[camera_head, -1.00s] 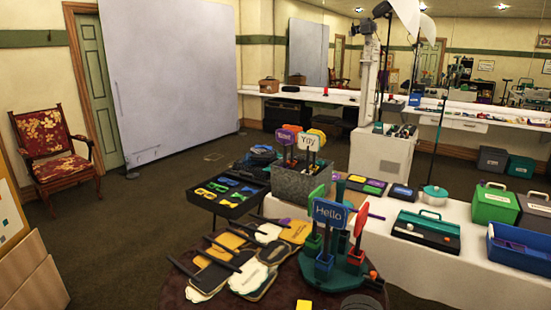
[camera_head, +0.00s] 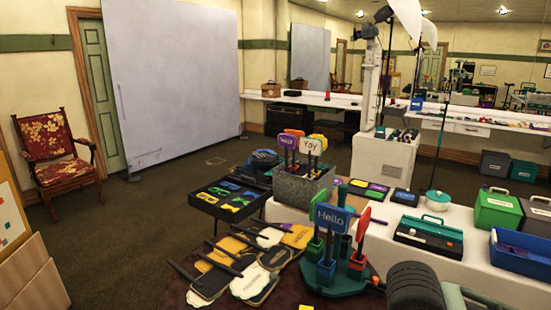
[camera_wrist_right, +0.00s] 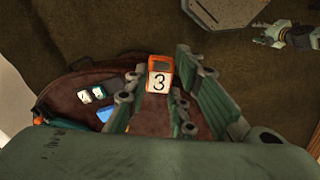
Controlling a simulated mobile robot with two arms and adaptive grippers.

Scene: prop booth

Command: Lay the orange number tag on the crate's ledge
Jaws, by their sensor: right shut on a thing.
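The orange number tag (camera_wrist_right: 160,65) has a white face with a black 3. It is upright between the fingers of my right gripper (camera_wrist_right: 158,92) in the right wrist view, and the gripper is shut on it. Brown surface lies below it. A dark ribbed part, probably of my right arm, shows at the lower right of the head view, where the tag is not visible. A grey speckled box (camera_head: 300,189) holding paddle signs stands mid-view; I cannot tell whether it is the crate, and no ledge is clear.
The round brown table (camera_head: 180,277) carries several flat paddles (camera_head: 245,285) and a green holder (camera_head: 350,280) with upright signs. A white-draped table (camera_head: 470,262) at right bears a green toolbox (camera_head: 430,232) and blue bin (camera_head: 522,262). Open floor lies at left.

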